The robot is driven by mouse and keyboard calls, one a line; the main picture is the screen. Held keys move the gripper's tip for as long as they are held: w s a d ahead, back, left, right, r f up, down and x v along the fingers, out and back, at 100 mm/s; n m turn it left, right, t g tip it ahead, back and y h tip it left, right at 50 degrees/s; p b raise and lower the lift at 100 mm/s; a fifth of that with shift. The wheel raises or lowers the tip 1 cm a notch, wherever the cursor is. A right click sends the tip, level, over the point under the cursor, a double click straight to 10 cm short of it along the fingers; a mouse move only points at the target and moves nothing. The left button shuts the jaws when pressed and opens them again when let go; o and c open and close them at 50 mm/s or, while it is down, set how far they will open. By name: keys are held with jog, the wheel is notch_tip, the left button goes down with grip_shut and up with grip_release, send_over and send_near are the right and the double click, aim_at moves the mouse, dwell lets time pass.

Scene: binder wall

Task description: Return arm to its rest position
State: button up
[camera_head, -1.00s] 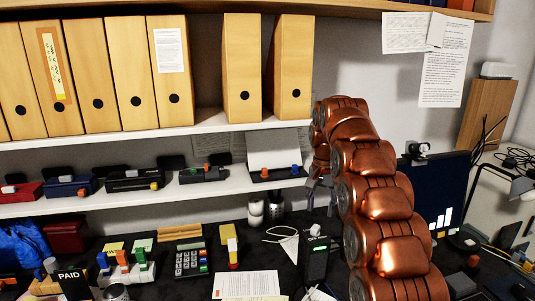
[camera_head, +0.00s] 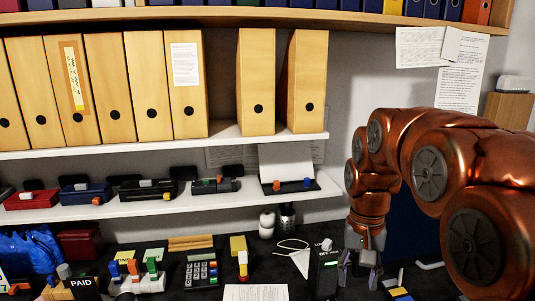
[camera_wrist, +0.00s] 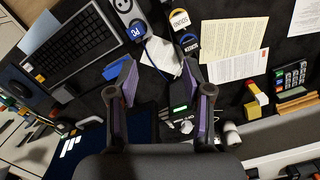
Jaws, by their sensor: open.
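My copper-coloured arm fills the right side of the head view, bent over with its end pointing down. My gripper (camera_head: 361,279) hangs above the dark desk, just right of a black box-shaped device (camera_head: 325,270). In the wrist view my gripper (camera_wrist: 163,92) shows two purple-padded fingers spread apart, with nothing held between them. The black device with a green light (camera_wrist: 181,96) lies below, near the right finger. I cannot tell whether the finger touches it.
Tan binders (camera_head: 257,85) stand on the upper shelf (camera_head: 228,139). Several staplers and punches, one blue (camera_head: 82,189), sit on the lower shelf. The desk holds a calculator (camera_head: 201,270), papers (camera_head: 255,292) and, in the wrist view, a keyboard (camera_wrist: 80,45). A dark monitor (camera_head: 405,235) stands behind my arm.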

jog(key=s+f+n, duration=0.1)
jog(key=s+f, duration=0.3)
jog(key=s, duration=0.8)
jog(key=s+f+n, duration=0.2)
jog(key=s+f, duration=0.2)
jog(key=s, duration=0.8)
jog(key=shift+s+g, duration=0.3)
jog(key=shift+g, duration=0.1)
